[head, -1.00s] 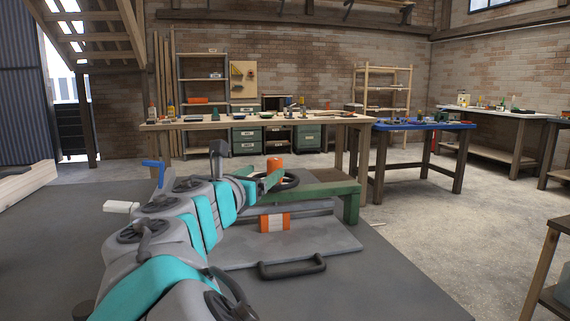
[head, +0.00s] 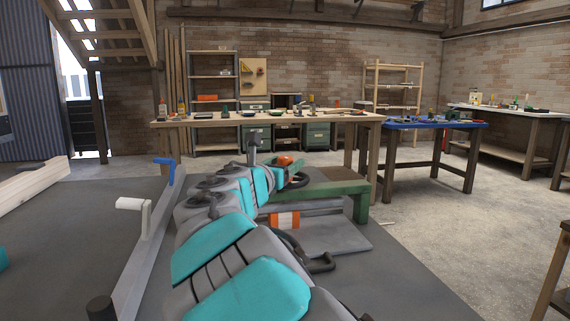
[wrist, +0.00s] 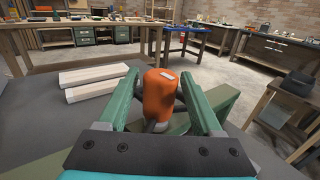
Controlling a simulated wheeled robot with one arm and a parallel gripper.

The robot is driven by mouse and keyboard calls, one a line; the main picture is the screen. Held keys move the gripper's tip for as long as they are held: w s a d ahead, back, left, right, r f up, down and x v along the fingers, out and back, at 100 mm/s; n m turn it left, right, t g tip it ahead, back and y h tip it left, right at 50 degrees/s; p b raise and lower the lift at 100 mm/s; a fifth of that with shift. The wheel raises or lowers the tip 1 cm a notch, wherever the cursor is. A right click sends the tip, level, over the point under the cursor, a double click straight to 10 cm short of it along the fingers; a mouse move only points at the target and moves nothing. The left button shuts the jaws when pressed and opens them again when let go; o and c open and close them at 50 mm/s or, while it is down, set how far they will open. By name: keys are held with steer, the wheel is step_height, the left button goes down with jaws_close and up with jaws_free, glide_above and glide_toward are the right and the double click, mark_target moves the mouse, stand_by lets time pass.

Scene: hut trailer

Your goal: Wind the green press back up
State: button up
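The green press (head: 360,203) stands on the grey platform, with a brown top plate and a dark handwheel (head: 300,180) at its left end. An upright orange handle (head: 286,160) rises from the wheel; the wrist view shows it large (wrist: 159,95). My gripper (wrist: 161,78) has its two green fingers on either side of this handle. A narrow gap shows at the right finger; contact on the left is unclear. In the head view my arm partly hides the gripper (head: 280,176) and wheel. The green frame also shows in the wrist view (wrist: 226,108).
An orange-and-white block (head: 284,220) lies under the press. Pale timber beams (wrist: 95,82) lie on the platform. A long wooden bench (head: 225,120) and a blue-topped table (head: 430,124) stand behind.

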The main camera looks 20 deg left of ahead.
jaws_close()
stand_by(0.3)
steer(key=shift+d+n+y, duration=0.1)
steer(key=shift+n+y, duration=0.2)
steer(key=shift+y, duration=0.1)
